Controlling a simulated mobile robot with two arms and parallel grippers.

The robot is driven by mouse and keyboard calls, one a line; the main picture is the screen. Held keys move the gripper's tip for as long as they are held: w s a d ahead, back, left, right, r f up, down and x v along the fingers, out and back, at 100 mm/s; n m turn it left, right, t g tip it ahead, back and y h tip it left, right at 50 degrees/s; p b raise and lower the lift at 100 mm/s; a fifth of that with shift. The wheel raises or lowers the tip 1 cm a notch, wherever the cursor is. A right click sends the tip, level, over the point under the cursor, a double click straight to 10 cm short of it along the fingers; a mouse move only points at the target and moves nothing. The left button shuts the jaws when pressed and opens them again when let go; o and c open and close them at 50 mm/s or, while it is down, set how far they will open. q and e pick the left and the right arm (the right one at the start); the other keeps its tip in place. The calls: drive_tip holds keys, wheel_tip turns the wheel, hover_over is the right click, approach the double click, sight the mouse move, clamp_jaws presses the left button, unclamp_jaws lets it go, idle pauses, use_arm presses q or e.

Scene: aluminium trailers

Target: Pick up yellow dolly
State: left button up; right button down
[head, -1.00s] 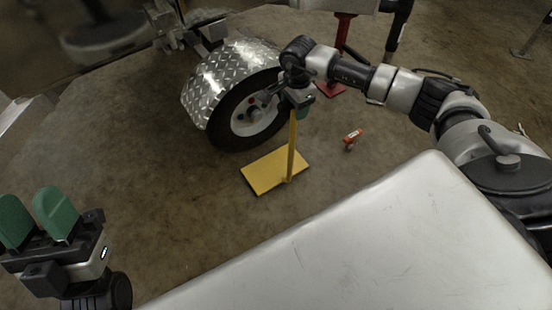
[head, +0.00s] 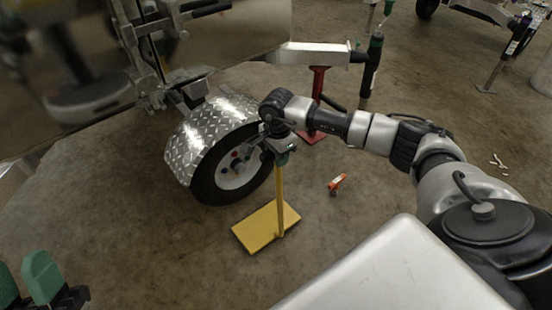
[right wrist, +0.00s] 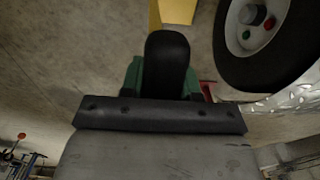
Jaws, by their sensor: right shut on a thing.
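The yellow dolly (head: 258,228) is a flat yellow plate with a thin upright yellow post (head: 280,195). The plate appears to rest on the concrete floor in front of the trailer wheel; I cannot tell whether there is a gap under it. My right gripper (head: 280,152) is shut on the top of the post. In the right wrist view my right gripper's green fingers (right wrist: 163,75) are partly hidden by a dark part, with a piece of the yellow dolly (right wrist: 174,12) beyond them. My left gripper (head: 22,282) is open and empty at the bottom left, partly cut off.
The trailer wheel (head: 207,186) under a diamond-plate fender (head: 200,140) stands close behind and left of the post. A red stand (head: 317,90) is behind my right arm. A small orange object (head: 337,182) lies on the floor to the right. Open floor lies left of the plate.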

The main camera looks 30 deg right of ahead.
drive_tip(key=r, duration=0.3)
drive_tip(key=shift+w+r+p, duration=0.15)
drive_tip(key=shift+w+p, duration=0.1)
drive_tip(key=shift+p, duration=0.15)
drive_tip(key=shift+s+d+r, duration=0.15)
drive_tip(key=shift+d+r, duration=0.05)
drive_tip(key=shift+d, duration=0.1)
use_arm(q)
drive_tip(key=w+f+g+y+p, duration=0.3)
drive_tip(key=w+f+g, duration=0.1)
drive_tip(key=f+g, duration=0.5)
drive_tip(key=shift+w+a+f+g+y, duration=0.25)
drive_tip(key=shift+w+f+g+y, duration=0.15)
drive_tip(key=shift+g, duration=0.1)
use_arm(e)
drive_tip(key=s+d+r, duration=0.5)
drive_tip(key=d+r, duration=0.1)
drive_tip(key=d, duration=0.3)
drive_tip(key=shift+d+r, duration=0.2)
drive_tip(key=shift+d, duration=0.2)
